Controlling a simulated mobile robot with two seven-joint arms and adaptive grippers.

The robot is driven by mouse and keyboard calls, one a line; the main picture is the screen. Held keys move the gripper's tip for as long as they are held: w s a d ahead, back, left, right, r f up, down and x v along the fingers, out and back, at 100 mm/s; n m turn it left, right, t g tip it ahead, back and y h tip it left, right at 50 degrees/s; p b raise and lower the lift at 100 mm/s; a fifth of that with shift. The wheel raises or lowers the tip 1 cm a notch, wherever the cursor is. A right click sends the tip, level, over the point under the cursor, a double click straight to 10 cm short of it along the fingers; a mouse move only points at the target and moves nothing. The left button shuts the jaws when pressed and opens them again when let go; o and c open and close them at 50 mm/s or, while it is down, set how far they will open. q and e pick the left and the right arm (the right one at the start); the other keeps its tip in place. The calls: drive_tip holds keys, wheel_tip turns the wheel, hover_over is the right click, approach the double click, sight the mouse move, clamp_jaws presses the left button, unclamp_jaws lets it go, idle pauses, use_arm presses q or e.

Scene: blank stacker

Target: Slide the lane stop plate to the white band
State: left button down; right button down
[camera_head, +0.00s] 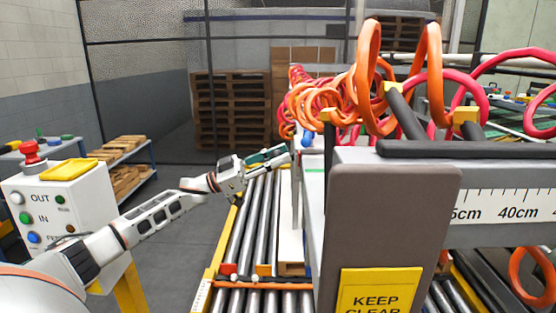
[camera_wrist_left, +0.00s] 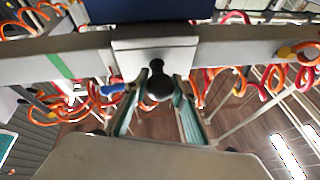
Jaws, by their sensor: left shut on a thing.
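My left gripper (camera_head: 280,154) reaches in from the left to the side of the grey machine frame, above the roller lane. In the left wrist view its two teal-lined fingers (camera_wrist_left: 162,98) are closed around a black round knob (camera_wrist_left: 159,86). The knob sticks out from a pale block (camera_wrist_left: 155,52) on a long grey rail. A thin pale upright plate (camera_head: 297,190) stands just below the gripper in the head view; I take it for the lane stop plate. A green band (camera_wrist_left: 57,60) marks the rail left of the block. I cannot make out the white band. My right gripper is out of view.
The roller lane (camera_head: 254,230) with yellow edges runs beneath. Orange and red coiled hoses (camera_head: 368,90) hang over the frame at right. A dark grey post with a yellow KEEP CLEAR sign (camera_head: 376,291) stands in front. A control box (camera_head: 58,205) is at left.

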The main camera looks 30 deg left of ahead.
use_arm(q)
drive_tip(key=shift+a+r, duration=0.15)
drive_tip(key=shift+r, duration=0.05)
drive_tip(key=c, duration=1.6)
unclamp_jaws()
drive_tip(key=shift+c, duration=0.2)
drive_tip(key=shift+f, duration=0.1)
drive_tip(key=v, duration=0.7)
drive_tip(key=shift+s+a+f, duration=0.1)
